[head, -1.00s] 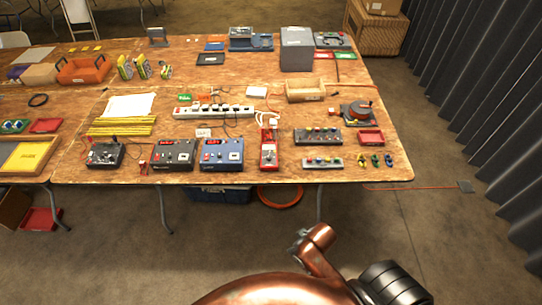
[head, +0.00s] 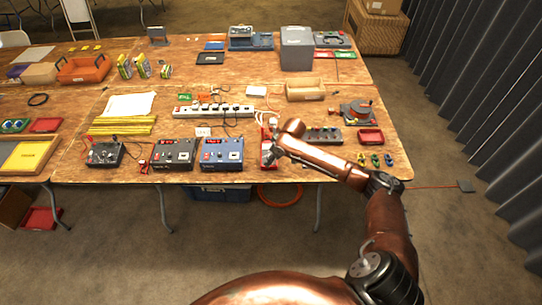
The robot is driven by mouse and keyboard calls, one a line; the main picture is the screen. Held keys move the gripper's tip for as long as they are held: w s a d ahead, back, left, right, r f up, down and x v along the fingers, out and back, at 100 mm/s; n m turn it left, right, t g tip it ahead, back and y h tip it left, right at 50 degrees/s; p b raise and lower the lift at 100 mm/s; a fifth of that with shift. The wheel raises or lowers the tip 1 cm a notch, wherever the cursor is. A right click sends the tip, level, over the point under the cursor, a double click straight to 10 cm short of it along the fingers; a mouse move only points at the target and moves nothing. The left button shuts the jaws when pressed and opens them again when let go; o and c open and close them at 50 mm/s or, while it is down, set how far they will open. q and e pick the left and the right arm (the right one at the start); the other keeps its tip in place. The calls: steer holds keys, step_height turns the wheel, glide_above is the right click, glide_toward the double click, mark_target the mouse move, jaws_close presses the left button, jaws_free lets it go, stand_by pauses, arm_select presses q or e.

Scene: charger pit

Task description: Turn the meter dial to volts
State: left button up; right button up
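The red meter (head: 264,161) lies near the front edge of the table, just right of a blue power box. My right arm reaches in from the lower right, and my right gripper (head: 273,154) is over the meter, covering much of it. The dial is hidden behind the gripper, so its setting cannot be read. The gripper is small and dark here; I cannot tell whether its fingers are open or shut, or whether they touch the meter. My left gripper is not in view.
The blue power box (head: 222,153) and a dark power box (head: 174,153) stand left of the meter. A white power strip (head: 213,111) lies behind. A dark button box (head: 324,135), partly behind my forearm, and a red tray (head: 371,137) are to the right.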

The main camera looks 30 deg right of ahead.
steer(key=shift+m, duration=0.4)
steer(key=w+d+r, duration=0.2)
steer(key=shift+w+d+r, duration=0.2)
steer(key=shift+w+d, duration=0.15)
steer(key=b+x, duration=0.1)
steer(key=x, duration=0.6)
steer(key=shift+w, duration=0.1)
steer(key=shift+c, duration=0.7)
jaws_close()
